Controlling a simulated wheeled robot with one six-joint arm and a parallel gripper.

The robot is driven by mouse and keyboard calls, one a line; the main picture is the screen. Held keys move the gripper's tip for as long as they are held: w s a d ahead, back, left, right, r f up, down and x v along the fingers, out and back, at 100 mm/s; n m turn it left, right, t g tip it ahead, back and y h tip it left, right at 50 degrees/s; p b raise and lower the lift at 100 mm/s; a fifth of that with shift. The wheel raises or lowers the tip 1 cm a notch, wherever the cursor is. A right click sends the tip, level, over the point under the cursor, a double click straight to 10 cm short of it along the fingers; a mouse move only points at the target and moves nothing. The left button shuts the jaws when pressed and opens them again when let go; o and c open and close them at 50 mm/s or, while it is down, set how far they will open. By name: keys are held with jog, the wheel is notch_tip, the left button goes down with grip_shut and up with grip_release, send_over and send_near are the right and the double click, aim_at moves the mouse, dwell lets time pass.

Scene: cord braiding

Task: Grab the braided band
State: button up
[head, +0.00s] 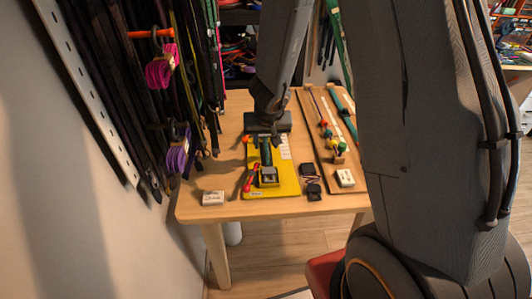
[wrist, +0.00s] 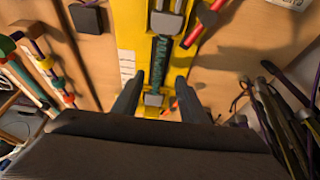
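The braided band (wrist: 158,62) is dark green and runs lengthwise along the yellow board (wrist: 130,40). In the head view the band (head: 266,155) is partly hidden behind my gripper. A grey clamp (wrist: 166,22) holds one end of the band, and a small grey clip (wrist: 153,99) sits at the other end. The grey clamp (head: 269,175) also shows at the board's near part. My gripper (wrist: 158,82) is open and empty, its two fingers on either side of the band's line in the wrist view. I cannot tell its exact height above the band.
A red-handled tool (head: 250,180) lies on the yellow board beside the clamp. Black boxes (head: 312,180), a white block (head: 213,198) and another white block (head: 345,178) lie on the table (head: 290,207). A brown board (head: 320,130) with beaded cords lies right. Straps (head: 185,60) hang at left.

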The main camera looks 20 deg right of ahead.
aim_at(266, 150)
jog(key=shift+w+b+x, duration=0.15)
jog(key=shift+b+x, duration=0.8)
jog(key=shift+x, duration=0.55)
jog(key=shift+w+b+x, duration=0.2)
jog(key=shift+b+x, duration=0.75)
jog(key=shift+x, duration=0.55)
jog(key=shift+d+r, duration=0.2)
jog(key=shift+c, duration=0.4)
grip_shut()
